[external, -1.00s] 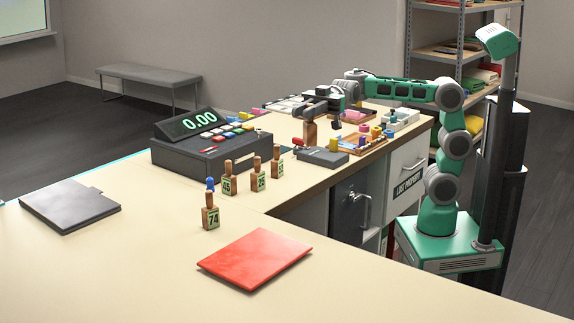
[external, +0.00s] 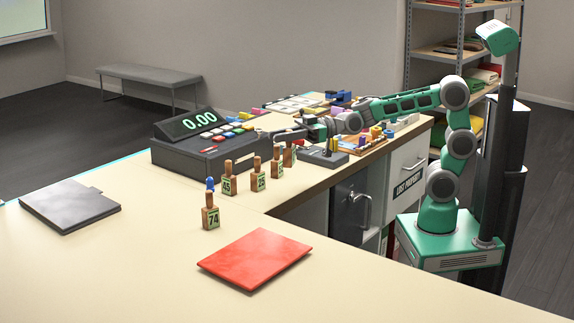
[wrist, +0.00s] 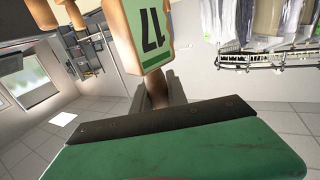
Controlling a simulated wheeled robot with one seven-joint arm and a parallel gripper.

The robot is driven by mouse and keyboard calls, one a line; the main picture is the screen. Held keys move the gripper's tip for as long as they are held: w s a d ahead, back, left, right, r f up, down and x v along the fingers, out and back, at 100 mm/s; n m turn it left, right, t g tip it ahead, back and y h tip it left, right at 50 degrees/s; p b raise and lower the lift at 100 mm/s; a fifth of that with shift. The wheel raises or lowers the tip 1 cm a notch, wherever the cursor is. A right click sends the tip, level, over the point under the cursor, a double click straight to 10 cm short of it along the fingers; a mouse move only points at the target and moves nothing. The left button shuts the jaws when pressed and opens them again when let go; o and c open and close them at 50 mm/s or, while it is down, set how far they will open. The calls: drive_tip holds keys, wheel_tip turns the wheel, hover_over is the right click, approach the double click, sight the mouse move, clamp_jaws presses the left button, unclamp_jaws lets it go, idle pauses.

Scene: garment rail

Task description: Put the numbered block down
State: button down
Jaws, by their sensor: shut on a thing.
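My gripper (external: 291,141) is shut on the handle of a wooden numbered block (external: 289,156). The block is upright at the right end of a row of similar blocks, low over the counter (external: 140,245). I cannot tell whether its base touches the counter. In the wrist view, the held block (wrist: 148,52) has a green-edged label with dark digits, seemingly 17 seen inverted. Its handle runs down between my fingers (wrist: 157,92).
A till (external: 200,150) stands left of the held block. A dark grey device (external: 325,158) and a wooden tray (external: 362,148) of small coloured items lie to the right. A red folder (external: 256,258) and a dark clipboard (external: 70,205) lie in front. Free counter surrounds them.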

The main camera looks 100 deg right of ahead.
drive_tip(key=w+f, duration=1)
drive_tip(key=f, duration=0.1)
drive_tip(key=shift+w+a+f+p, duration=0.15)
drive_tip(key=shift+a+p, duration=0.2)
drive_tip(key=shift+f, duration=0.1)
drive_tip(key=shift+f, duration=0.1)
drive_tip(key=c, duration=1.3)
unclamp_jaws()
